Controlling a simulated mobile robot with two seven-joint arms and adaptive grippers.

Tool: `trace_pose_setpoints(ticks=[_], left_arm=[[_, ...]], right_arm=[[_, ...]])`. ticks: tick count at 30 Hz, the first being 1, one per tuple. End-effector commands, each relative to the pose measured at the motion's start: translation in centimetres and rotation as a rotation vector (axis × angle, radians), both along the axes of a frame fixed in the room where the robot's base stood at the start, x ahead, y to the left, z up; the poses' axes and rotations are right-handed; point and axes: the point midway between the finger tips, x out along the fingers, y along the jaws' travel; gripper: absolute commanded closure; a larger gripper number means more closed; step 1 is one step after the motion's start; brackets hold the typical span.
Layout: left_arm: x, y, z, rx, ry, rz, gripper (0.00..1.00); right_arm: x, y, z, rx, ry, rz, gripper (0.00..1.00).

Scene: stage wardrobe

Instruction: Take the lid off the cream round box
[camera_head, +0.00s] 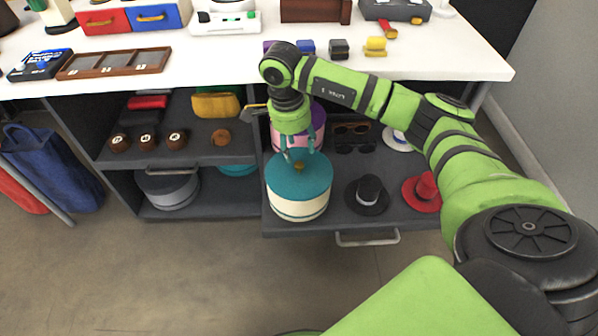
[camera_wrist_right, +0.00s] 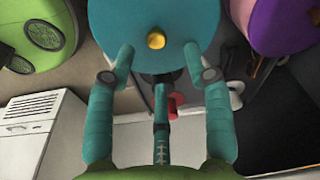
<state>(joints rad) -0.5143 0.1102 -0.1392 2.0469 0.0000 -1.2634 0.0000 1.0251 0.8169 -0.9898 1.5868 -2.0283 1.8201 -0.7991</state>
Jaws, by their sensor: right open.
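The cream round box (camera_head: 297,208) stands upright near the front left corner of a pulled-out dark drawer (camera_head: 330,226). Its teal lid (camera_head: 316,178) is on it, with a small yellow knob (camera_head: 299,167) at the top middle. My right gripper (camera_head: 297,157) is over the lid, open and empty, fingers pointing down close to the knob. In the right wrist view the lid (camera_wrist_right: 125,25) and knob (camera_wrist_right: 156,41) lie beyond the spread fingertips of the gripper (camera_wrist_right: 158,76). Whether a finger touches the lid cannot be told. My left gripper is out of view.
A purple-and-pink round box (camera_head: 316,133) stands close behind. A black hat (camera_head: 368,196) and a red hat (camera_head: 424,190) lie to the right in the drawer, with sunglasses (camera_head: 352,130) farther back. The white tabletop (camera_head: 220,60) overhangs behind. The floor in front is clear.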

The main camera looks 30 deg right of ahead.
Motion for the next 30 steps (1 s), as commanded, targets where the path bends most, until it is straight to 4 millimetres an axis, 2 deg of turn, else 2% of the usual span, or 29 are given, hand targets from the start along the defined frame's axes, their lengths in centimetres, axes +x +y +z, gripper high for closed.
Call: trace_pose_setpoints(ticks=[9, 12, 20, 21, 23, 24, 25, 30], left_arm=[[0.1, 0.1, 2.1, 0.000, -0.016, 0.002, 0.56], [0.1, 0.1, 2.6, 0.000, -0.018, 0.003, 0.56], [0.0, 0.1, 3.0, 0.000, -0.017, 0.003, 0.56], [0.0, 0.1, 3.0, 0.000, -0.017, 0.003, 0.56], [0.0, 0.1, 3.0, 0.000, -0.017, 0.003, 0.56], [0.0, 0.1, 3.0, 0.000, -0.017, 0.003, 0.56], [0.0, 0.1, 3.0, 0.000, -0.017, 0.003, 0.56], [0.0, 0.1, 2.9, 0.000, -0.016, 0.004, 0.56]], right_arm=[[-0.4, -0.2, -4.6, 0.005, 0.001, 0.000, 0.48], [-0.4, -0.3, -5.6, 0.006, 0.001, 0.001, 0.48], [-0.3, -0.4, -5.9, 0.006, -0.002, 0.001, 0.48], [-0.3, -0.4, -5.9, 0.006, -0.002, 0.001, 0.52], [-0.3, -0.4, -5.9, 0.007, -0.002, 0.001, 0.76], [-0.3, -0.4, -5.9, 0.007, -0.002, 0.001, 0.92], [-0.4, -0.4, -5.9, 0.007, -0.002, 0.001, 1.00], [-0.3, -0.4, -5.9, 0.007, -0.002, 0.001, 1.00]])
